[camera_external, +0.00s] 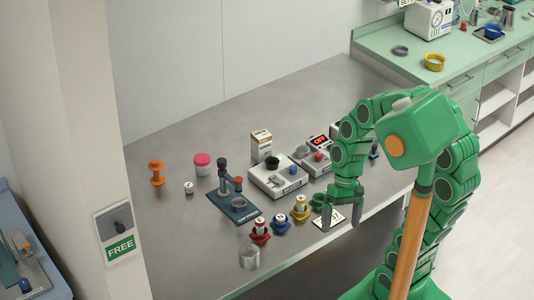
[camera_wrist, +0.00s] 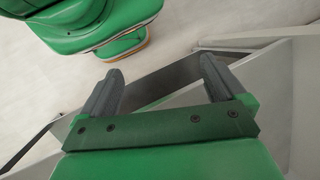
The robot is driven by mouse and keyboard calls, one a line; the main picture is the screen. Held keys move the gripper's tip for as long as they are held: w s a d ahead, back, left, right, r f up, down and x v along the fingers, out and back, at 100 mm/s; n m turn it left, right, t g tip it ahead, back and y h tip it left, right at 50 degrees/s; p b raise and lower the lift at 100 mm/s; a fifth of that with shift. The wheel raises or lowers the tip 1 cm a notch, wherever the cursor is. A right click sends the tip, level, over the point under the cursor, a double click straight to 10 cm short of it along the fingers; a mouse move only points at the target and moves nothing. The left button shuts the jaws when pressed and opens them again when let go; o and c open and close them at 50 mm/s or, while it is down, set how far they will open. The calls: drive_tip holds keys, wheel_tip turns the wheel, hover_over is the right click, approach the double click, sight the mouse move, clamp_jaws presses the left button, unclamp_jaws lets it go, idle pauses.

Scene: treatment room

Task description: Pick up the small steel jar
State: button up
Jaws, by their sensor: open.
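A small silvery, open-topped jar (camera_external: 249,257) stands upright near the front edge of the steel table, left of my gripper. It looks like the steel jar, though a smaller pale metallic pot (camera_external: 188,187) stands farther back at the left. My gripper (camera_external: 341,217) points down near the table's front edge, well to the right of the jar, with its fingers apart and nothing between them. In the wrist view my gripper (camera_wrist: 160,75) is also open and empty, above the table edge and pale floor. No jar shows there.
The steel table (camera_external: 200,120) holds red, blue and yellow holders (camera_external: 281,222) behind and right of the jar, and a dark blue stand (camera_external: 238,208) behind it. A white card (camera_external: 328,219) lies by my gripper. The table's back is clear.

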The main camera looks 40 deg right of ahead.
drive_tip(key=w+a+f+m+y, duration=0.2)
drive_tip(key=w+a+m+y, duration=0.15)
drive_tip(key=a, duration=0.25)
drive_tip(key=m+t+y, duration=0.4)
drive_tip(key=m+y, duration=0.2)
drive_tip(key=m, duration=0.7)
hover_over(251, 251)
drive_tip(key=d, duration=0.5)
wheel_tip(251, 251, down, 7)
drive_tip(key=shift+y, duration=0.25)
drive_tip(key=shift+w+f, duration=0.2)
drive_tip(key=shift+f, duration=3.9)
drive_tip(key=shift+x, duration=3.75)
drive_tip(key=c, duration=1.1)
drive_tip(key=shift+c, duration=0.2)
drive_tip(key=shift+r, duration=0.1)
